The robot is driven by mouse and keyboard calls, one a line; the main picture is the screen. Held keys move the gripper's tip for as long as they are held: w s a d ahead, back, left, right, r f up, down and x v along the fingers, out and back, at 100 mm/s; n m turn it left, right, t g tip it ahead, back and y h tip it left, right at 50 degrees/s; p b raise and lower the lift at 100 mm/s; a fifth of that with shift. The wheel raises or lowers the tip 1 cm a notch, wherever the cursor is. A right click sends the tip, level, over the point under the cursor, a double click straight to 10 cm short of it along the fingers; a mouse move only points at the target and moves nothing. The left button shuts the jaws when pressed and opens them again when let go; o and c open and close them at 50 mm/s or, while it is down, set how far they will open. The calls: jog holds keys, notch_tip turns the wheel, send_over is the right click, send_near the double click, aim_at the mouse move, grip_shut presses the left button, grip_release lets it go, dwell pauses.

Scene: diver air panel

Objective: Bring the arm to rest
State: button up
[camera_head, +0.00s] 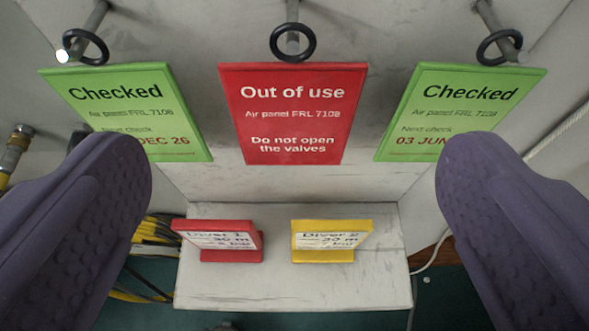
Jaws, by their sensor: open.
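My gripper (294,215) shows as two purple textured fingers, one at each lower side of the picture. They are wide apart with nothing between them. Beyond the gap, a red "Out of use" tag (292,125) hangs by a black ring (293,43) on a middle peg. A green "Checked" tag (125,110) hangs at the left and another green "Checked" tag (460,105) at the right, each on its own peg. The fingers cover the lower outer parts of both green tags.
A pale shelf (290,289) below the tags carries a red "Diver 1" stand (235,255) and a yellow "Diver 2" stand (332,255). Yellow and black hoses (150,240) lie at the left. A brass fitting (14,148) is at the left edge.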

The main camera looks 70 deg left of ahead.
jog(key=w+d+r+m+t+h, duration=0.2)
jog(key=w+d+r+t+h, duration=0.3)
jog(key=w+r, duration=0.6)
jog(key=w+d+r+m+t+h, duration=0.25)
jog(key=d+r, duration=0.25)
jog(key=r, duration=0.4)
jog(key=w+d+r+m+t+h, duration=0.2)
jog(key=w+d+r, duration=0.3)
jog(key=r, duration=0.5)
jog(key=s+d+r+m+h, duration=0.2)
jog(key=s+d+r+m, duration=0.15)
jog(key=r, duration=0.55)
jog(key=s+d+r+m+h, duration=0.1)
jog(key=s+d+r+m, duration=0.2)
jog(key=r, duration=0.6)
jog(key=s+r+t, duration=0.1)
jog(key=s+r, duration=0.9)
jog(key=s, duration=0.1)
notch_tip(320, 180, down, 34)
jog(key=b, duration=3.3)
jog(key=shift+w+d+m+b, duration=0.2)
jog(key=shift+m+b, duration=0.1)
jog(key=shift+b, duration=0.1)
jog(key=shift+y, duration=0.25)
